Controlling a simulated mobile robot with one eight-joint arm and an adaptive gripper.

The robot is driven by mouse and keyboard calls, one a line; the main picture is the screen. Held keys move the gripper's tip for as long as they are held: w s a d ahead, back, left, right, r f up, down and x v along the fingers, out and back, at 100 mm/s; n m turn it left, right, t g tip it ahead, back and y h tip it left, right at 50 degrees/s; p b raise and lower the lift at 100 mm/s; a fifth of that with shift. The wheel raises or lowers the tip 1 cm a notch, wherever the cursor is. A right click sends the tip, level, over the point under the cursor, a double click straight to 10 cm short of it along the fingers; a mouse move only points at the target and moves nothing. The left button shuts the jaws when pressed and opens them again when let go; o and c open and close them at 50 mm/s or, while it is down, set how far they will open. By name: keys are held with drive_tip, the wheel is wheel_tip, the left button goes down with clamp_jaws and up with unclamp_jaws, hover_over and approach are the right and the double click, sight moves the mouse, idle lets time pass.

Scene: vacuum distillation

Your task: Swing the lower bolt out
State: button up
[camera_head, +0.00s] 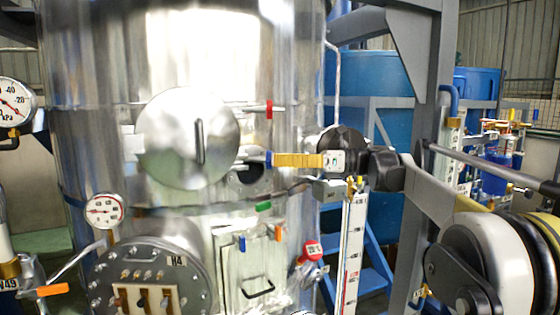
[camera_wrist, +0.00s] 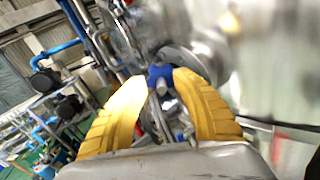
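The lower bolt shows a blue end (camera_head: 268,158) at the right side of the round hatch (camera_head: 188,137) on the steel vessel. Its grey shank runs left toward the hatch. My gripper (camera_head: 275,160) reaches in from the right, level with the bolt, its yellow fingertips right at the blue end. In the wrist view the blue end (camera_wrist: 160,73) shows in the gap between the two yellow fingertips (camera_wrist: 160,80). The fingers stand apart; I cannot tell whether they touch the bolt. The upper bolt with a red end (camera_head: 269,109) is above, pointing right.
A dial gauge (camera_head: 104,211) and a round flange plate (camera_head: 155,278) are below the hatch. A panel with a black handle (camera_head: 258,289) is under my gripper. A white scale post (camera_head: 352,250) stands beneath my wrist. A grey steel post (camera_head: 430,80) is close to my arm.

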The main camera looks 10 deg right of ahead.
drive_tip(key=shift+d, duration=0.15)
drive_tip(key=shift+r, duration=0.4)
wheel_tip(320, 180, up, 9)
drive_tip(key=shift+r, duration=0.15)
